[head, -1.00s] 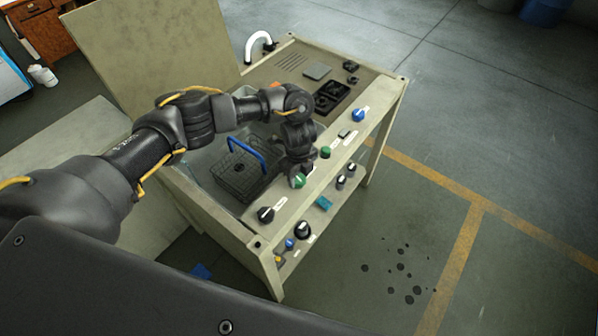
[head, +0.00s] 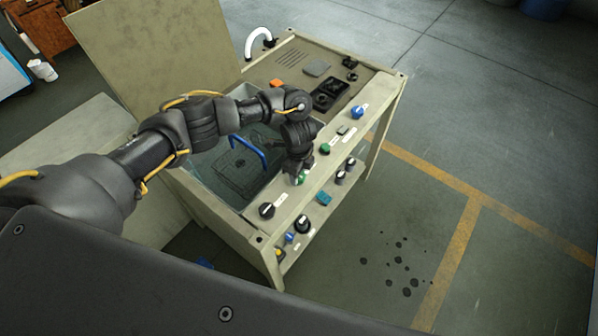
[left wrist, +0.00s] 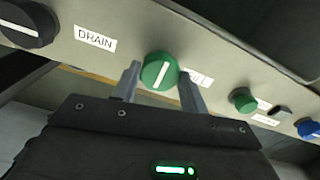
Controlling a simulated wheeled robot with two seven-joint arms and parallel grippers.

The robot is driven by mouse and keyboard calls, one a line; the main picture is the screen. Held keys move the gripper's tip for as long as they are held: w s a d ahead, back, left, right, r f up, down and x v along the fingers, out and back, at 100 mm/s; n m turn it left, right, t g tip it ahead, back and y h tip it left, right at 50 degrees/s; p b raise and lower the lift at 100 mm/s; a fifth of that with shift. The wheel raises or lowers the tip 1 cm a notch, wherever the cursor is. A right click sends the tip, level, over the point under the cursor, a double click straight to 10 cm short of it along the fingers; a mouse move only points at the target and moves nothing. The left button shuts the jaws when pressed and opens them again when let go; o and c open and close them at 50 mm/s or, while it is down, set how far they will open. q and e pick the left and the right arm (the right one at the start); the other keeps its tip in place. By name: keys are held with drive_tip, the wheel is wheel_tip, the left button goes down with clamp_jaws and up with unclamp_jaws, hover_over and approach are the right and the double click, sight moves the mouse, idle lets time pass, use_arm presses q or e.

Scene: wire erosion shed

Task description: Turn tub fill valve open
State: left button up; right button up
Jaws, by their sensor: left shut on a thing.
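The tub fill valve is a round green knob (left wrist: 160,72) with a white pointer line, next to a label that one finger partly covers. The line stands close to upright, tilted a little, in the left wrist view. In the head view the knob (head: 302,179) shows only in part beneath my left gripper (head: 297,170). My left gripper (left wrist: 158,82) is shut on the knob, one finger on each side. The tub (head: 208,160) behind the panel holds a wire basket (head: 238,172) with a blue handle. My right gripper is not in view.
A black knob labelled DRAIN (left wrist: 28,24) is left of the valve. A smaller green knob (left wrist: 243,100) and a blue knob (left wrist: 308,128) are to its right. More knobs sit on the lower front shelf. A raised lid (head: 150,55) stands behind the tub.

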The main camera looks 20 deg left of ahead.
use_arm(q)
drive_tip(key=o, duration=1)
drive_tip(key=shift+r, duration=0.1)
drive_tip(key=shift+r, duration=0.3)
wheel_tip(320, 180, up, 10)
